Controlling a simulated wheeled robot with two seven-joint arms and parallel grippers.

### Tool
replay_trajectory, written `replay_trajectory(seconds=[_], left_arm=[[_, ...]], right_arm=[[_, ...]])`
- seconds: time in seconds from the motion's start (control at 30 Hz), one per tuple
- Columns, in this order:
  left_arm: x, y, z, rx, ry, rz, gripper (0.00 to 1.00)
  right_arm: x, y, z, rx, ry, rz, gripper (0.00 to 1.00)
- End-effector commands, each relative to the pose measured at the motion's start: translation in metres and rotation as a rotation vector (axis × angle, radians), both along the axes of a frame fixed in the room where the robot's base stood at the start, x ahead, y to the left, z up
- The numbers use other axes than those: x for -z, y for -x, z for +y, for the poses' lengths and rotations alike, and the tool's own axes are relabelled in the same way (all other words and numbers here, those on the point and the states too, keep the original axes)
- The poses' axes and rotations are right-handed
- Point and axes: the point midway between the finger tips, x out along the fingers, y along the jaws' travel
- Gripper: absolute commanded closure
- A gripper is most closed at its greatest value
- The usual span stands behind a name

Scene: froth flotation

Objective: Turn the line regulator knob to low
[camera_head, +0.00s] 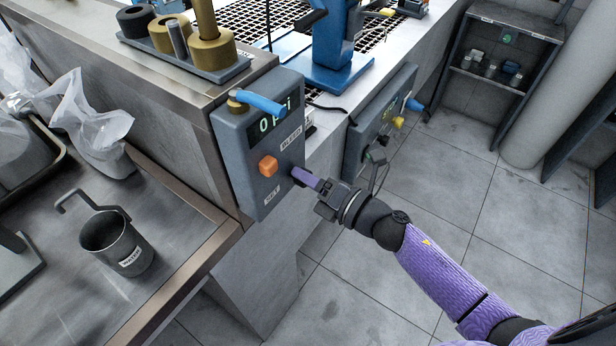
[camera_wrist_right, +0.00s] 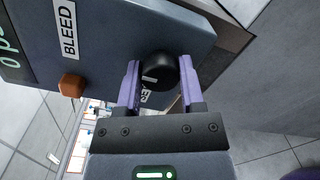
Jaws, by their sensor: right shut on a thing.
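The regulator box (camera_head: 238,140) is a grey-blue panel on the bench's side, with a display reading "0 psi" and labels reading "BLEED" and "SET". My right gripper (camera_head: 297,173) reaches the box's lower right. In the right wrist view, its two purple fingers (camera_wrist_right: 159,88) are shut on a round black knob (camera_wrist_right: 158,68) with a white mark, one finger on each side. In the head view the gripper hides the knob. A label beside the knob is partly hidden by the fingers. My left gripper is not in view.
An orange button (camera_head: 268,165) sits left of the knob, and it also shows in the wrist view (camera_wrist_right: 72,86). A blue-handled valve (camera_head: 260,102) tops the box. A second panel (camera_head: 378,125) stands to the right. A metal mug (camera_head: 117,248) sits on the left bench.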

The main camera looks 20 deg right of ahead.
Motion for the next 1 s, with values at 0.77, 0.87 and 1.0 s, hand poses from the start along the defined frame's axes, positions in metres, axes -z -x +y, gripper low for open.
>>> replay_trajectory(seconds=[0.77,0.87,1.0], left_arm=[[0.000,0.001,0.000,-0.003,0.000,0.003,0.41],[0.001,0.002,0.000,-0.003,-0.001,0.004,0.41],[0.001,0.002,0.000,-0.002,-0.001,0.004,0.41]], right_arm=[[0.002,0.034,-0.024,0.002,0.002,0.008,0.16],[0.002,0.054,-0.038,0.001,0.002,0.008,0.16],[0.001,0.074,-0.053,0.001,0.001,0.006,0.16]])
